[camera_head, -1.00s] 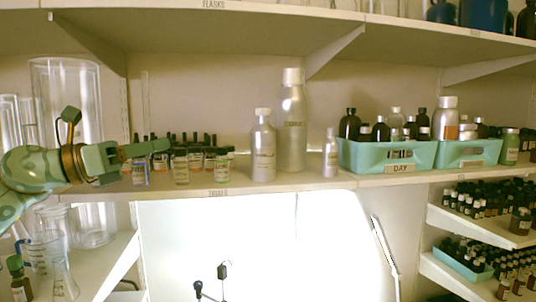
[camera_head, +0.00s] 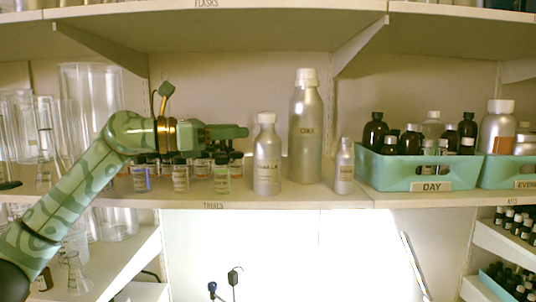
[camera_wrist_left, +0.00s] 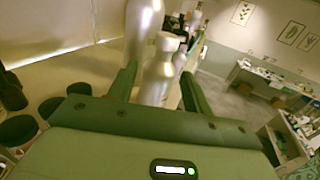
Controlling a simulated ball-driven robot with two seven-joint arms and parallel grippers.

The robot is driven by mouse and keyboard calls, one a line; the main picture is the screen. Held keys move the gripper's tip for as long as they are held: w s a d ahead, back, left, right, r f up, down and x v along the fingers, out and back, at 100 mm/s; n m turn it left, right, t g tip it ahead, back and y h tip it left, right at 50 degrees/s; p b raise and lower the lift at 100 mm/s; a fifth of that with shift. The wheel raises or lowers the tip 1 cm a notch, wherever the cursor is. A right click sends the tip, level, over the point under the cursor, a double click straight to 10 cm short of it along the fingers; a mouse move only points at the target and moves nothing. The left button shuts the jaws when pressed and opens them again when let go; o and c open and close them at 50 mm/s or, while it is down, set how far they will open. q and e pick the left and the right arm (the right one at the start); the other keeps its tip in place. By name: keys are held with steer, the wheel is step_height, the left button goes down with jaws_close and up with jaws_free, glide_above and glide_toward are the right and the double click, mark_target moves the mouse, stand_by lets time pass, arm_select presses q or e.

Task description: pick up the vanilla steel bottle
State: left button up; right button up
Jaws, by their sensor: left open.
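The vanilla steel bottle (camera_head: 267,165), mid-sized and silver with a white cap and a dark-lettered label, stands upright on the shelf. My left gripper (camera_head: 243,131) points right, level with the bottle's upper part, its tips just left of the bottle. In the left wrist view the open fingers (camera_wrist_left: 158,72) show on either side of a steel bottle (camera_wrist_left: 157,85) ahead, apparently the vanilla one. Whether the fingers reach around it cannot be told. My right gripper is not in view.
A taller steel bottle (camera_head: 305,130) stands close at the right, with a small steel bottle (camera_head: 344,170) beyond it. Several small vials (camera_head: 180,177) stand below my gripper. A teal DAY crate (camera_head: 400,174) holds dark bottles. The upper shelf (camera_head: 220,30) hangs overhead.

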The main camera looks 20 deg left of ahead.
mark_target(267, 127)
arm_select(q)
steer(key=p+x, duration=0.1)
steer(key=x, duration=0.1)
steer(key=p+x, duration=0.1)
steer(key=x, duration=0.2)
steer(key=p+x, duration=0.2)
steer(key=shift+d+r, duration=0.4)
steer(key=shift+d, duration=0.1)
steer(key=shift+w+d+f, duration=0.2)
steer(key=shift+d, duration=0.05)
steer(key=shift+s+a, duration=0.1)
steer(key=shift+a, duration=0.1)
steer(key=c, duration=0.5)
jaws_close()
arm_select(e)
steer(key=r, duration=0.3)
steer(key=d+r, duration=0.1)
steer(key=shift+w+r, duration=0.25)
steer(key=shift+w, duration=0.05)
